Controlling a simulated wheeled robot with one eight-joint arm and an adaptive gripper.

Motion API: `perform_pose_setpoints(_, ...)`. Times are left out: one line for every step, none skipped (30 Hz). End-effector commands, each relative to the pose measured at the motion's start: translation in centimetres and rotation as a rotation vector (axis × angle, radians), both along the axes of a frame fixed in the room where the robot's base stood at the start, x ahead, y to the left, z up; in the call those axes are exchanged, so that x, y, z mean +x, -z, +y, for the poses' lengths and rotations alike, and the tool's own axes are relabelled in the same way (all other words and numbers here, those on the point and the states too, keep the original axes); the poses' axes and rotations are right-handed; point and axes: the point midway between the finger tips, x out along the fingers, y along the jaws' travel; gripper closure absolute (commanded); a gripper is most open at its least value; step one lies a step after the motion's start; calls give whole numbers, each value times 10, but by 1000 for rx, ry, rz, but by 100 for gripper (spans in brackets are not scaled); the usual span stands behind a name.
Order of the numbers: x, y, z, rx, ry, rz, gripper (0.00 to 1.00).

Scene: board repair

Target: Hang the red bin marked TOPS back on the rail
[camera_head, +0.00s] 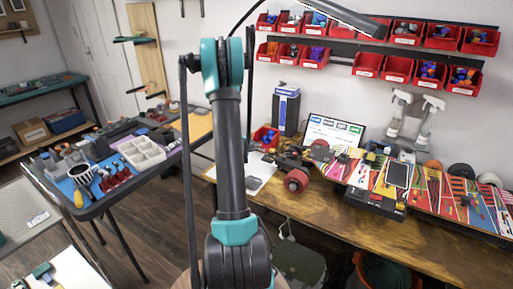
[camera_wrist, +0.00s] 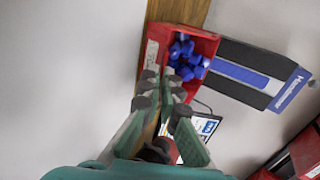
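A red bin (camera_head: 266,137) holding blue pieces stands on the workbench, left of a tall dark blue box. In the wrist view the same-looking bin (camera_wrist: 207,43) lies just beyond my fingertips, with a white label on its side that is too small and turned to read. In the head view my arm rises in the middle and the gripper is not visible. The lower rail (camera_head: 340,62) has a gap between its red bins.
The dark blue box (camera_head: 286,108) stands close to the bin. A small monitor (camera_head: 333,134), a red-wheeled device (camera_head: 297,180) and a tool-covered board (camera_head: 420,185) fill the bench to the right. Spray bottles (camera_head: 428,122) stand behind. A side table (camera_head: 110,190) is at left.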

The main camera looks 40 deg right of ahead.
Motion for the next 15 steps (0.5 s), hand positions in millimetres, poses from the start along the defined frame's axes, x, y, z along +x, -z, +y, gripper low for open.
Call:
perform_pose_setpoints(0, 0, 0, 0, 0, 0, 100)
perform_pose_setpoints(0, 0, 0, 0, 0, 0, 100)
perform_pose_setpoints(0, 1, 0, 0, 0, 0, 100)
perform_pose_setpoints(0, 1, 0, 0, 0, 0, 100)
perform_pose_setpoints(0, 2, 0, 0, 0, 0, 100)
perform_pose_setpoints(0, 2, 0, 0, 0, 0, 93)
perform_pose_setpoints(0, 2, 0, 0, 0, 0, 89)
perform_pose_setpoints(0, 2, 0, 0, 0, 0, 85)
perform_pose_setpoints(0, 2, 0, 0, 0, 0, 80)
perform_pose_setpoints(0, 2, 0, 0, 0, 0, 76)
perform_pose_setpoints(0, 2, 0, 0, 0, 0, 74)
perform_pose_setpoints(0, 2, 0, 0, 0, 0, 74)
perform_pose_setpoints(0, 2, 0, 0, 0, 0, 74)
perform_pose_setpoints(0, 2, 0, 0, 0, 0, 74)
perform_pose_setpoints(0, 2, 0, 0, 0, 0, 74)
